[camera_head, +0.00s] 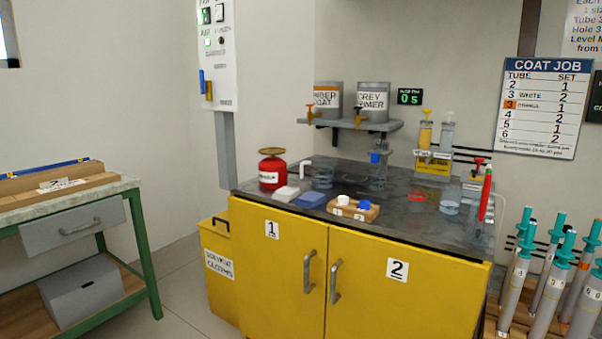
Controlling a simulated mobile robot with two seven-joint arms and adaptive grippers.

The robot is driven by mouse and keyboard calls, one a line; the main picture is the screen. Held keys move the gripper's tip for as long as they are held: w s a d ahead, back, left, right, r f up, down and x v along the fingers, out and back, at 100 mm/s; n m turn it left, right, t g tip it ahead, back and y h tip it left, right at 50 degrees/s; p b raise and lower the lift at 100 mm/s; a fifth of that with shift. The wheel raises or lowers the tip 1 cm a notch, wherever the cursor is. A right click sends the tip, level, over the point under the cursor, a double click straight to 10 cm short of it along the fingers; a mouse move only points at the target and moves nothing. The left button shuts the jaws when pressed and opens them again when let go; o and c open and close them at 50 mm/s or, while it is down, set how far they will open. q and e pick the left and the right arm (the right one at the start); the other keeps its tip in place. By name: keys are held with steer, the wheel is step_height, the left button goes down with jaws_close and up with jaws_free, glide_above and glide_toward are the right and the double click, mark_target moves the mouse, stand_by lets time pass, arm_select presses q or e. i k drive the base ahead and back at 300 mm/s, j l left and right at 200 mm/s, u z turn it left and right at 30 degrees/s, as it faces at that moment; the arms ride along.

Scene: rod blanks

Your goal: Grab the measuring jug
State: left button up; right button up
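No vessel in view can be clearly told as the measuring jug. A small clear vessel (322,178) stands on the dark countertop (400,222) of the yellow cabinet, behind the blue block. A second clear vessel (449,204) stands at the right of the same top, beside a red upright tool. Both are too small to make out a handle or scale marks. Neither of my grippers is in view.
A red can (271,171), white block (286,194), blue block (312,199) and wooden block (354,209) crowd the counter's front left. Grey tanks (372,100) sit on a shelf above. A green-framed bench (75,210) stands left; several numbered tubes (550,275) stand right.

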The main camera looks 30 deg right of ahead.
mark_target(322, 168)
steer(key=i+z, duration=0.25)
steer(key=i, duration=0.25)
steer(key=i+j+z, duration=0.2)
steer(key=i, duration=0.25)
steer(key=i+j+z, duration=0.25)
steer(key=i, duration=0.2)
steer(key=i+j+z, duration=0.15)
steer(key=z, duration=0.25)
steer(key=i+j+z, duration=0.55)
steer(key=z, duration=0.2)
